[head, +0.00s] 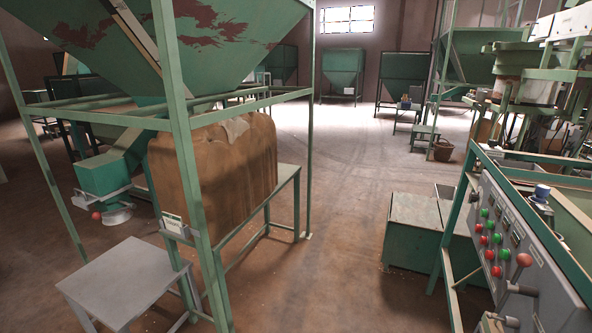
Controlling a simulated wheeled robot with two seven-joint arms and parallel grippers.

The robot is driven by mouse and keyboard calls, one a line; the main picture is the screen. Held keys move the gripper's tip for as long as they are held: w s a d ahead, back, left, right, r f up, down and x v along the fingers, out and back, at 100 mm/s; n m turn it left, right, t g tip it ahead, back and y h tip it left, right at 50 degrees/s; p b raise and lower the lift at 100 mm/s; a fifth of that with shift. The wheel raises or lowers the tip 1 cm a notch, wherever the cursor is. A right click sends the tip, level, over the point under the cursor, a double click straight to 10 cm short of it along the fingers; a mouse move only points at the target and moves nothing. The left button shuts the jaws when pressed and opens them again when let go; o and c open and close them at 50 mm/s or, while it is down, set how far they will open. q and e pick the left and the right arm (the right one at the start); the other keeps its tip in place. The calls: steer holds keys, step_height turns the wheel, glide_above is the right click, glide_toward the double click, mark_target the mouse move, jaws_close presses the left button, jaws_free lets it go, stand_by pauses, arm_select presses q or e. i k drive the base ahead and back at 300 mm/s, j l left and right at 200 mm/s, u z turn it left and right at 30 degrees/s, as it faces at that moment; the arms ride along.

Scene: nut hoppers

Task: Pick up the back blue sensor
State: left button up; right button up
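A small blue-topped device (541,193), which looks like a blue sensor, stands at the right on the green-framed machine, just behind its grey control panel (512,240). Its lower part is partly hidden by the panel's edge. I see only one such blue device clearly. Neither of my grippers shows in the head view.
The control panel carries red and green buttons and red-knobbed levers. Green metal boxes (413,228) stand left of it. A grey table (125,280) and a large brown sack (225,165) under a green hopper (225,45) stand left. The floor (335,240) between is open.

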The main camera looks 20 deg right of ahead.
mark_target(541, 191)
steer(key=i+z, duration=0.15)
steer(key=z, duration=0.3)
steer(key=i+l+z, duration=0.1)
steer(key=z, duration=0.3)
steer(key=i+j+z, duration=0.1)
steer(key=i+z, duration=0.15)
steer(key=z, duration=0.2)
steer(key=i+j+z, duration=0.1)
steer(key=z, duration=0.35)
steer(key=i+j+z, duration=0.2)
steer(key=z, duration=0.25)
steer(key=i+j+z, duration=0.1)
steer(key=z, duration=0.3)
steer(key=i+j+z, duration=0.1)
steer(key=j+z, duration=0.2)
steer(key=z, duration=0.15)
